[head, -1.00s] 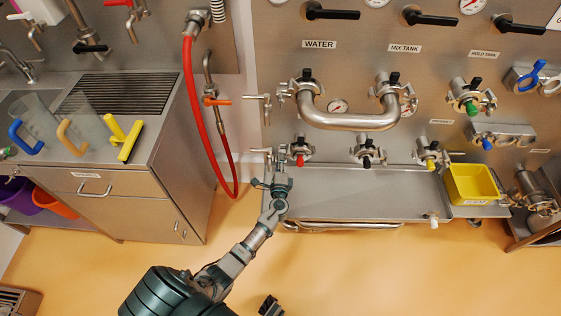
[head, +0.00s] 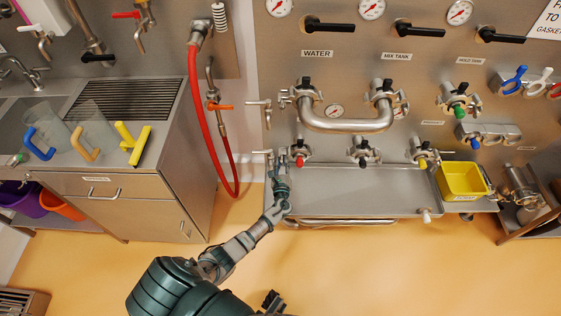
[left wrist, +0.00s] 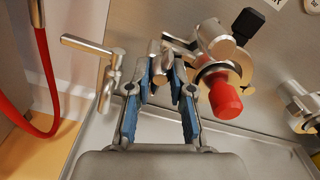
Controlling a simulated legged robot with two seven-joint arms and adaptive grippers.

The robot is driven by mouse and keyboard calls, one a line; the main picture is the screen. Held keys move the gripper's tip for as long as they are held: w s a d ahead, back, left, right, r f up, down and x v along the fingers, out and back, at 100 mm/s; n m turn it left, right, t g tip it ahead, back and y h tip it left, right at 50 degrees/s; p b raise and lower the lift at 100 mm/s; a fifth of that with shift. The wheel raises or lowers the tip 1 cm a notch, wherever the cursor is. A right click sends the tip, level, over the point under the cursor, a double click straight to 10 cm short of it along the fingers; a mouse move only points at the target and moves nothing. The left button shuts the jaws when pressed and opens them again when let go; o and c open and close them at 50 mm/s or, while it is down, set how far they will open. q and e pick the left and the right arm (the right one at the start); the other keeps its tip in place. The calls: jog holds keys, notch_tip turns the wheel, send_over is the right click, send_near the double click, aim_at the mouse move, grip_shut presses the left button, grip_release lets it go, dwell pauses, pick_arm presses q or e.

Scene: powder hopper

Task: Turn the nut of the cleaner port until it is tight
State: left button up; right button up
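The cleaner port is not marked by a readable label. The port at my left gripper has a red cap (head: 300,161), large and near in the left wrist view (left wrist: 224,98). A silver clamp with a small nut (left wrist: 166,54) sits left of that cap. My left gripper (head: 281,163) is at this clamp, reaching up from below. In the left wrist view its blue-padded fingers (left wrist: 165,80) are drawn in close on both sides of the nut and appear shut on it; the fingertips partly hide the contact. My right gripper is not clearly in view.
A steel tray (head: 360,190) runs below the ports, with a yellow bin (head: 463,180) at its right. A red hose (head: 204,120) and a small lever valve (left wrist: 95,48) are close left of my gripper. A curved pipe (head: 345,125) is above right.

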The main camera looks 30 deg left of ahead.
pick_arm(q)
jog(key=shift+o, duration=1.1)
jog(key=shift+s+f, duration=0.1)
jog(key=shift+f, duration=0.05)
jog(key=p+v, duration=0.2)
jog(key=v, duration=0.6)
jog(key=shift+s+d+p, duration=0.25)
jog(key=shift+s+p, duration=0.05)
jog(key=shift+p, duration=0.1)
